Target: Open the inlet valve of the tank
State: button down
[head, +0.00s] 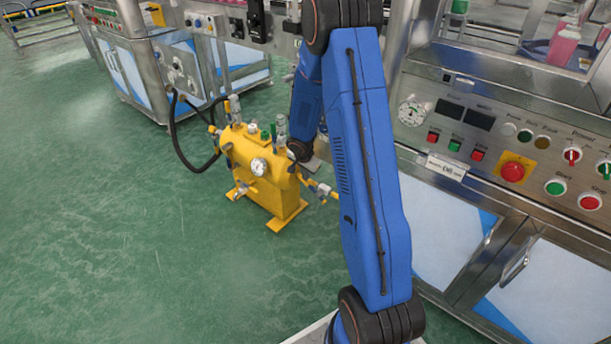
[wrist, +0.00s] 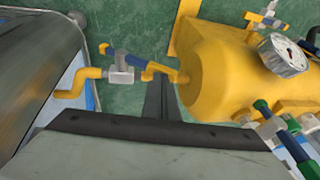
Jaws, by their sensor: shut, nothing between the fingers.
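The yellow tank (head: 262,170) stands on the floor left of my blue arm. In the wrist view, the tank (wrist: 215,70) fills the upper right. A side valve (wrist: 121,74) with a metal body and a blue lever (wrist: 130,60) sits on the yellow pipe left of the tank. The lever lies slantwise, roughly along the pipe. I cannot tell whether this is the inlet valve. My gripper (wrist: 165,95) is shut and empty, its dark fingers close to the pipe between valve and tank; contact is unclear. In the head view my arm hides the gripper.
A pressure gauge (wrist: 282,55) and a green-handled fitting (wrist: 262,105) are on the tank. A black hose (head: 185,155) runs from the tank's left to a steel machine (head: 135,65). A control-panel machine (head: 480,140) stands at right. Green floor is open at left.

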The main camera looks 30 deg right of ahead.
jog(key=shift+w, duration=0.15)
jog(key=shift+w+a+f+g+h, duration=0.2)
jog(key=shift+w+f+g, duration=0.3)
jog(key=shift+f, duration=0.2)
jog(key=shift+w+a+f+g+h, duration=0.15)
jog(key=shift+w+a+f+g, duration=0.1)
jog(key=shift+w+f+g, duration=0.4)
jog(key=shift+w+a+f+g+h, duration=0.2)
jog(key=shift+w+f, duration=0.25)
jog(key=shift+f, duration=0.35)
jog(key=v, duration=1.7)
jog(key=shift+r, duration=0.25)
